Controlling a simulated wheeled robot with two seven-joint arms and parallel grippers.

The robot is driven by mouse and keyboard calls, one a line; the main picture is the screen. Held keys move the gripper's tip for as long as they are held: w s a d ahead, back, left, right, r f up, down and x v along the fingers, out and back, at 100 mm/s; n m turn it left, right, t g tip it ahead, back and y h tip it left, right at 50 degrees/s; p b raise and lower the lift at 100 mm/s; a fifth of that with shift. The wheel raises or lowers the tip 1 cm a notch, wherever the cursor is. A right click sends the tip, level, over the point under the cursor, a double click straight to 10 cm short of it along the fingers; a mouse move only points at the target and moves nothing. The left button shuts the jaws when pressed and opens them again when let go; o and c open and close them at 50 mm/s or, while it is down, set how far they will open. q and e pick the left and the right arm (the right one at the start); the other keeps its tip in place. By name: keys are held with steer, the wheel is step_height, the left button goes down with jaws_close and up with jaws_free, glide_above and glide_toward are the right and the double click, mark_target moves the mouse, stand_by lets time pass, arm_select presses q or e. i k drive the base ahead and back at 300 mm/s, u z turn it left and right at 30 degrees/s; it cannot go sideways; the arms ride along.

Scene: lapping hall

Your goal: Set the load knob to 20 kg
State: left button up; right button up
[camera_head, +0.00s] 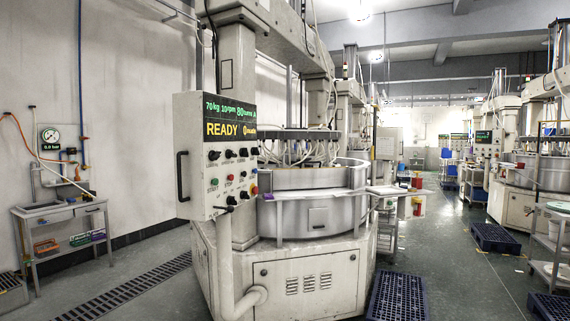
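The control panel (216,154) of the nearest lapping machine stands left of the picture's middle, facing me at an angle. Its display (229,118) reads about "70kg 10rpm 80turns A" in green above "READY" in yellow. Below it is a row of small black knobs (229,154). Their labels are too small to read, so I cannot tell which one is the load knob or where it points. Lower down are coloured buttons and a red button (254,190). Neither of my grippers is in view.
A black handle (182,176) sticks out at the panel's left side. A metal bench (62,211) stands at the left wall. A blue pallet (398,296) lies on the floor right of the machine base (306,281). Floor left of the machine is mostly clear, with a drain grating (128,287).

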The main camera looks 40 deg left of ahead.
mark_target(213, 156)
steer(key=z, duration=0.05)
steer(key=i, duration=2.35)
steer(key=u, duration=0.6)
steer(key=i, duration=1.25)
steer(key=u, duration=1.85)
steer(key=i, duration=0.9)
steer(key=u, duration=0.65)
